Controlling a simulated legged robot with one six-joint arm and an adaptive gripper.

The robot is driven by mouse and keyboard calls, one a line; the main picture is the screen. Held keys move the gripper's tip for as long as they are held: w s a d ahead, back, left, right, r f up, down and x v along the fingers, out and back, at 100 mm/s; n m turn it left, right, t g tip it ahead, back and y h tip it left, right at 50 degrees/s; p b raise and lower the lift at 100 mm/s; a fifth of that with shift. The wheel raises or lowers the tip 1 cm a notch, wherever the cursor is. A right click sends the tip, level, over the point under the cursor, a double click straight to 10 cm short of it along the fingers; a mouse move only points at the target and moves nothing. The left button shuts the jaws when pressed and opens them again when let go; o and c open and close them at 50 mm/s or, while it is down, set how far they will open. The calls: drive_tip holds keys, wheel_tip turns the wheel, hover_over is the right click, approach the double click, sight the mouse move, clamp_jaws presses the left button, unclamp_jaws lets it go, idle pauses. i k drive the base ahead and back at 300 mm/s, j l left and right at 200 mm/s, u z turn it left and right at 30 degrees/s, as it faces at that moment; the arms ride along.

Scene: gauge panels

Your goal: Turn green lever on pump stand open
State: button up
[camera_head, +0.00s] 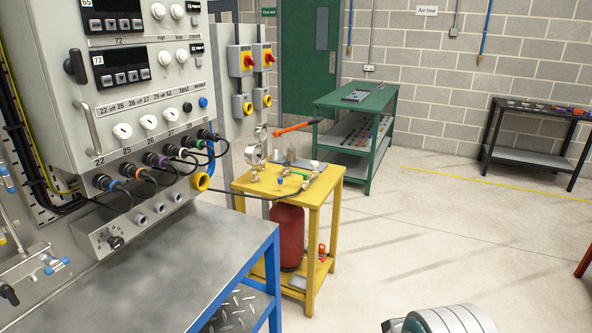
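The pump stand (322,190) is a yellow table in the middle of the head view. On its top sit metal fittings, a round gauge (254,156) and a pump lever with an orange handle (296,127). A small green lever (293,173) shows among the fittings near the middle of the top; it is too small to tell its exact angle. A small blue part (280,180) is beside it. I cannot make out my gripper's fingers. A rounded grey and dark green part, likely of my arm, shows at the bottom edge, well apart from the stand.
A control panel (125,100) and a grey bench with blue legs (275,262) stand at the left. A red cylinder (287,236) is under the pump stand top. A green table (368,103) and a black table (527,162) stand behind.

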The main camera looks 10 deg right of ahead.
sight(305, 175)
drive_tip(key=i+l, duration=0.3)
drive_tip(key=l, duration=0.15)
drive_tip(key=i+l+u, duration=0.1)
drive_tip(key=i+l, duration=0.55)
drive_tip(key=l, duration=0.25)
drive_tip(key=i+l+u, duration=0.15)
drive_tip(key=i, duration=0.35)
drive_tip(key=i+l+u, duration=0.1)
drive_tip(key=i+l, duration=0.3)
drive_tip(key=i, duration=0.15)
drive_tip(key=i+j+u, duration=0.15)
drive_tip(key=i+j, duration=0.75)
drive_tip(key=i, duration=0.05)
